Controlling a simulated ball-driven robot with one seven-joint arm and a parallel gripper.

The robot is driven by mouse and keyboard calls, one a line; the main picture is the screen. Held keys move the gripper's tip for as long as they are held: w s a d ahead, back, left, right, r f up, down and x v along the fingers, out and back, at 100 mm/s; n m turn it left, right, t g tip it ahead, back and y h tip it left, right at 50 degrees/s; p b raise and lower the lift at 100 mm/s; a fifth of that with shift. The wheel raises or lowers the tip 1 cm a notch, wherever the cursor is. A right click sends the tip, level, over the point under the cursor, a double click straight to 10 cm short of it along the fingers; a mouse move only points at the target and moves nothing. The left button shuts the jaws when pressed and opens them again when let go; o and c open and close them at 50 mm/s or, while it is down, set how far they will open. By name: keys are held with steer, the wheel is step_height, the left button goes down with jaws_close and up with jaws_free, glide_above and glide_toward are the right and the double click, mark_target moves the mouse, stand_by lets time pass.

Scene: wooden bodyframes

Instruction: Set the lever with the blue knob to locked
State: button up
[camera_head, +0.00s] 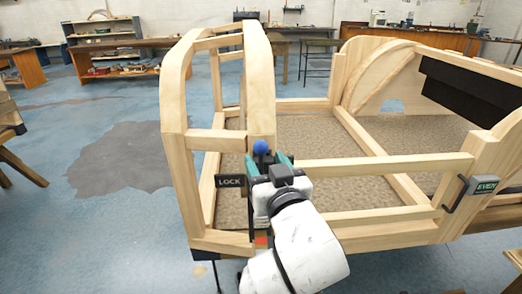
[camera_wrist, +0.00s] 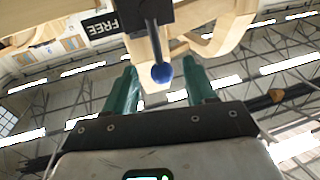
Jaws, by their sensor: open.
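The blue knob (camera_head: 261,147) shows just above my gripper (camera_head: 267,158) at the wooden body frame's front post. In the wrist view the blue knob (camera_wrist: 162,73) is the round end of a dark lever (camera_wrist: 152,38). My gripper (camera_wrist: 161,66) is open, with one teal finger on each side of the knob and visible gaps between. A dark LOCK sign (camera_head: 230,181) is left of my gripper in the head view. My arm hides the lever's shaft in the head view.
The wooden body frame (camera_head: 390,215) has rails and posts around my gripper. An EVEN sign (camera_head: 486,185) with a dark handle (camera_head: 454,196) is on its right part. Open blue floor (camera_head: 100,225) lies to the left. Workbenches (camera_head: 120,62) stand at the back.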

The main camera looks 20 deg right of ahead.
mark_target(261, 155)
steer(key=shift+w+d, duration=0.15)
steer(key=shift+w, duration=0.95)
steer(key=shift+w+d, duration=0.15)
steer(key=shift+w, duration=0.9)
jaws_close()
